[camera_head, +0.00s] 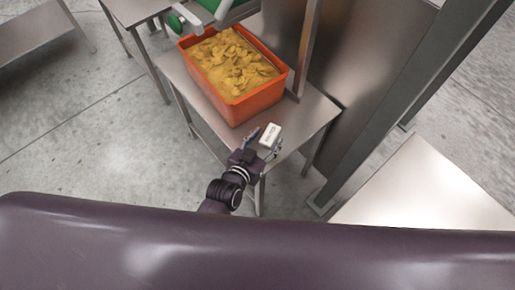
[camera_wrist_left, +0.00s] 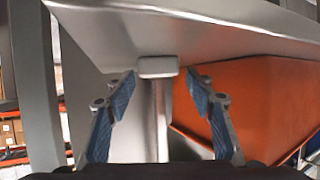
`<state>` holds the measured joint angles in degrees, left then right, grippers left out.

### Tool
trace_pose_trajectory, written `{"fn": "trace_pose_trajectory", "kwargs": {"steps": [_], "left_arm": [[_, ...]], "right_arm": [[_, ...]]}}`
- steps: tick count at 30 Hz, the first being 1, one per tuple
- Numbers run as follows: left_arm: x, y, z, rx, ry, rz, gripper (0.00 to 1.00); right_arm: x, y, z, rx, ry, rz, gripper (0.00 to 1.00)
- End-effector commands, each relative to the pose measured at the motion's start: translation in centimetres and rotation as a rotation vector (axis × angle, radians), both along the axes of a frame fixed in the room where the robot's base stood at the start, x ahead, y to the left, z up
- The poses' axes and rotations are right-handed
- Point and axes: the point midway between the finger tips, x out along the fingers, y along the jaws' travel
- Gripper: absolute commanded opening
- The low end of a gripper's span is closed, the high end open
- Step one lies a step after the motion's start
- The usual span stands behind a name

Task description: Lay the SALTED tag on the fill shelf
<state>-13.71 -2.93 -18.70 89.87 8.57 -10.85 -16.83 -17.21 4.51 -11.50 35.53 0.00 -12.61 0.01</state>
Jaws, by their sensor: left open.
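The SALTED tag (camera_head: 270,135) is a small white block with dark lettering, too small to read surely. It appears to rest on the grey metal fill shelf (camera_head: 306,117), near its front corner. In the left wrist view the tag (camera_wrist_left: 158,67) shows end-on against the metal shelf (camera_wrist_left: 215,27). My left gripper (camera_head: 262,142) is open around the tag. In the left wrist view its blue-padded fingers (camera_wrist_left: 160,85) stand either side of the tag, with visible gaps. My right gripper is not in view.
An orange crate (camera_head: 240,108) of yellow chips stands on the shelf behind the tag; it shows close at right in the left wrist view (camera_wrist_left: 265,95). A metal post (camera_head: 307,45) rises beside the crate. A green conveyor (camera_head: 232,8) is at the back.

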Motion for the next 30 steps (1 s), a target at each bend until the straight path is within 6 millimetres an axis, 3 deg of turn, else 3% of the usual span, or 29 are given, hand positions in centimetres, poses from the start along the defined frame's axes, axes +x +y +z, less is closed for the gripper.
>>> {"fn": "trace_pose_trajectory", "kwargs": {"steps": [9, 15, 30], "left_arm": [[-5.6, 2.2, 2.5, 0.001, 0.001, -0.001, 0.49], [-8.0, 3.2, 3.6, 0.0, 0.0, -0.001, 0.49], [-8.9, 3.6, 4.1, -0.001, -0.001, -0.001, 0.49]], "right_arm": [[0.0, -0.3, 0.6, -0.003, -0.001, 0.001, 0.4], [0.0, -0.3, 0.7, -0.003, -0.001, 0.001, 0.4], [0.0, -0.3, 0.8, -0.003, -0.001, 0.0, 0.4]]}}
